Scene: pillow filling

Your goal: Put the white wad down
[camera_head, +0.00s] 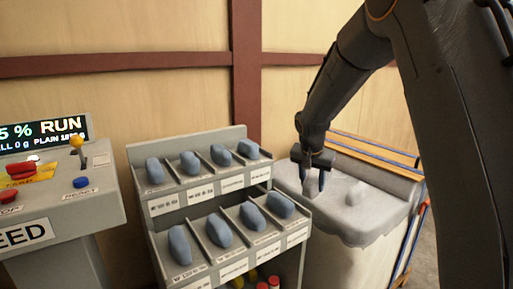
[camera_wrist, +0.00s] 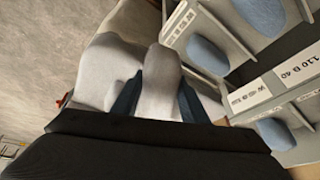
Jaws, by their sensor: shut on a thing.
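My gripper (camera_head: 313,185) points down over the white, soft-edged top of a bin (camera_head: 345,230) at the right of the head view. In the wrist view its two dark blue fingers (camera_wrist: 157,98) are shut on a pale white wad (camera_wrist: 161,75), which sticks out beyond the fingertips. Another pale lump (camera_wrist: 104,68) lies to the left of the held wad in that view. In the head view a white lump (camera_head: 356,193) rests on the bin top, right of my gripper. The fingers partly hide the held wad, and I cannot tell its exact height above the bin top.
A grey two-tier rack (camera_head: 186,136) with several blue-grey pads in labelled slots stands left of the bin. A control console (camera_head: 70,205) with a screen, lever and buttons is at far left. Orange and blue rails (camera_head: 375,148) run behind the bin. Red and yellow items (camera_head: 262,282) sit below the rack.

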